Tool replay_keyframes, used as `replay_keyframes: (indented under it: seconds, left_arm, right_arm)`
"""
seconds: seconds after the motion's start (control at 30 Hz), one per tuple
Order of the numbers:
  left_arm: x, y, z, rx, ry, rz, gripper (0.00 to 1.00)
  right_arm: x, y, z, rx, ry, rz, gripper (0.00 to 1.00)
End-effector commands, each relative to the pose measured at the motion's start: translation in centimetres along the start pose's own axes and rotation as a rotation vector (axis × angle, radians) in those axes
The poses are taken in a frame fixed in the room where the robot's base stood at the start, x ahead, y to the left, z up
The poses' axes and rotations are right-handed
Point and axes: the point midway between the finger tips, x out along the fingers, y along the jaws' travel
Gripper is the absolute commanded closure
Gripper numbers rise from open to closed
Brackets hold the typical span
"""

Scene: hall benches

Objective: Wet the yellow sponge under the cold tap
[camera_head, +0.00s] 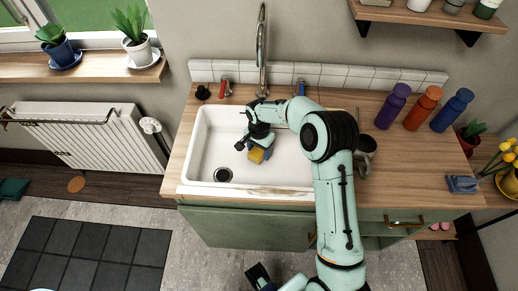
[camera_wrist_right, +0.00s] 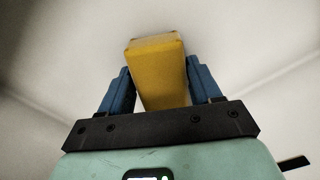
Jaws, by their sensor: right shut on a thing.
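My right gripper (camera_head: 258,148) is shut on the yellow sponge (camera_head: 257,155) inside the white sink (camera_head: 204,150). The right wrist view shows the sponge (camera_wrist_right: 158,72) between two blue fingers, with the pale basin beyond. The chrome tap (camera_head: 262,50) rises behind the sink; the sponge is in front of its spout, and I cannot tell whether it is directly under it. The blue-marked cold handle (camera_head: 299,87) is right of the tap, the red-marked handle (camera_head: 225,88) left. No water shows. A dark part at the bottom edge may be my left gripper (camera_head: 262,277); its fingers are unclear.
The drain (camera_head: 223,175) is at the basin's front left. Purple (camera_head: 393,106), orange (camera_head: 422,108) and blue (camera_head: 452,110) bottles stand on the wooden counter (camera_head: 400,175) at right, near a grey mug (camera_head: 365,148). A small black object (camera_head: 203,92) sits behind the sink's left corner.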

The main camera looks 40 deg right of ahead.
Motion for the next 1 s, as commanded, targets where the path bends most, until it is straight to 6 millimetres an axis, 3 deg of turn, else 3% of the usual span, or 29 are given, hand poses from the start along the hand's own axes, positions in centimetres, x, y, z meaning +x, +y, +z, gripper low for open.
replay_keyframes:
  seconds: [0.03,0.07,0.13,0.47,0.8,1.0]
  left_arm:
    - [0.1,-0.1,0.0,0.0,0.0,0.0,0.57]
    - [0.1,0.0,0.0,0.0,0.0,0.0,0.57]
    - [0.1,0.0,0.0,0.0,0.0,0.0,0.57]
    - [0.1,0.0,0.0,0.0,0.0,0.0,0.57]
    - [-0.2,0.1,0.0,0.0,0.001,0.0,0.57]
    - [-0.4,0.1,0.0,0.0,0.001,0.0,0.57]
  right_arm:
    - [0.2,0.0,0.0,0.0,0.0,0.0,0.66]
    - [0.1,0.0,0.0,0.0,0.0,0.0,0.3]
    - [0.1,0.0,0.0,0.0,0.0,0.0,0.07]
    - [-0.2,0.0,0.0,0.0,0.001,-0.001,0.07]
    - [-5.3,-0.1,0.0,0.0,0.002,-0.003,0.07]
    - [-7.2,0.0,0.0,0.0,0.001,-0.001,0.07]
